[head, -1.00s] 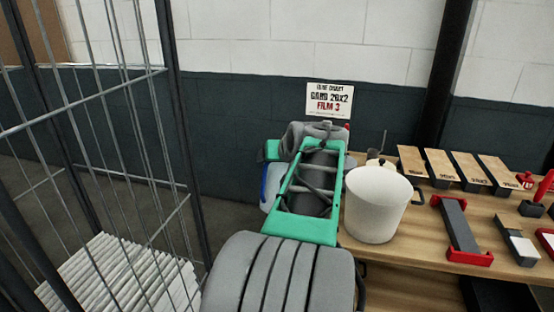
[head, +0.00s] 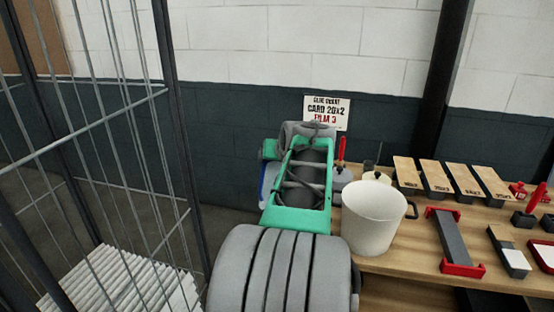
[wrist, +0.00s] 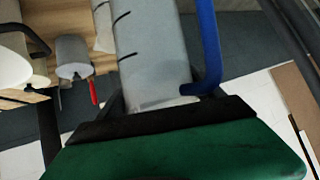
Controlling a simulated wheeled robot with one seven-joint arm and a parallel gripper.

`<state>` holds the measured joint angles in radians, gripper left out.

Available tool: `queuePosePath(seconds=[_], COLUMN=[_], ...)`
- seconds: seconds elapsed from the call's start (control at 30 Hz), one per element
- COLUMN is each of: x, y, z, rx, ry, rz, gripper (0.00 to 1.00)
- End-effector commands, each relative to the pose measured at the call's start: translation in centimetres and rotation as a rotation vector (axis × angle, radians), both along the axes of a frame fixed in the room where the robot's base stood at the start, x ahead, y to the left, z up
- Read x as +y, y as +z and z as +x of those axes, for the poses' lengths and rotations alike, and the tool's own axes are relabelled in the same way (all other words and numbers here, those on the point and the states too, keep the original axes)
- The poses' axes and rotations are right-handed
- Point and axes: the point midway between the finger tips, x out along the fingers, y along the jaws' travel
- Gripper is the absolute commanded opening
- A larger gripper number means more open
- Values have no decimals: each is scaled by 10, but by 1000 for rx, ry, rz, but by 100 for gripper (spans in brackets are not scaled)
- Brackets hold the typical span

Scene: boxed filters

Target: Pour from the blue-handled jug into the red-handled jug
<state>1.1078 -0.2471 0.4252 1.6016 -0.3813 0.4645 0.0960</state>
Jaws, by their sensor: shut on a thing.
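The blue-handled jug (wrist: 150,50) fills the upper middle of the wrist view, a pale grey body with dark marks and a blue handle (wrist: 207,40). My gripper (wrist: 152,100) is shut on it. The red-handled jug (head: 341,180) appears as a small grey body with an upright red handle, on the bench just right of my arm. It also shows in the wrist view (wrist: 72,55), apart from the held jug. I cannot see inside either jug.
A large white bucket (head: 373,222) stands on the wooden bench (head: 415,240), close in front of the red-handled jug. Wood-topped blocks (head: 440,177) and red-ended tools (head: 452,240) lie to its right. A wire cage (head: 95,120) stands at left. A sign (head: 326,112) hangs behind.

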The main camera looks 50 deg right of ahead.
Motion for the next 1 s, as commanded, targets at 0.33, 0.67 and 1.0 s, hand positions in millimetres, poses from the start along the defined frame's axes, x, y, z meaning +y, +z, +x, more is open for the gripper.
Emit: queuePosePath(seconds=[0.33,0.67,1.0], x=[-7,-14,-20], y=[20,34,43], z=[4,6,9], rx=[-1,0,1], ry=[-27,-54,-74], rz=[0,6,10], gripper=[4,4,4])
